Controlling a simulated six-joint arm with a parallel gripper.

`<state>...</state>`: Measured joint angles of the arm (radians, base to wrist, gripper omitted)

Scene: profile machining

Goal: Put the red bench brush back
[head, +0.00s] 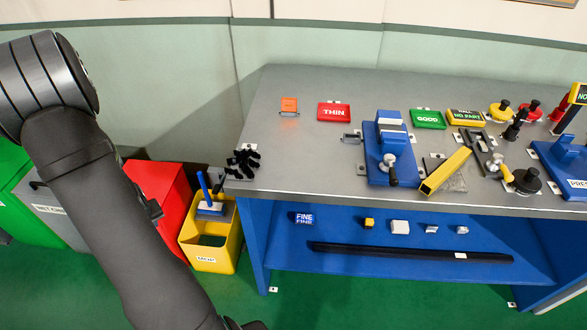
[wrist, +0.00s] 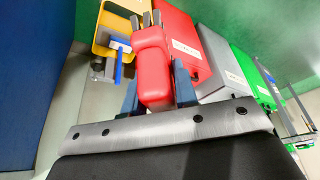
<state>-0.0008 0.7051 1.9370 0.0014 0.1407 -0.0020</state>
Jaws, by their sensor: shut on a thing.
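My gripper (wrist: 157,88) shows in the wrist view, its blue fingers shut on the red bench brush (wrist: 153,66). The brush's smooth red body stands out beyond the fingers, with narrow grey parts at its far end. I cannot make out its bristles. It is held off the floor, in front of the bins as the wrist camera sees them. In the head view my arm crosses the left side and runs off the bottom edge, so neither gripper nor brush shows there.
A yellow bin (head: 213,262) with a blue-handled tool (head: 207,190) at its top stands left of the bench (head: 300,165). Red (head: 160,185), grey (head: 58,212) and green bins stand further left. Dark curled scraps (head: 242,163) lie at the bench's left edge. Blue fixtures and trays occupy its right half.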

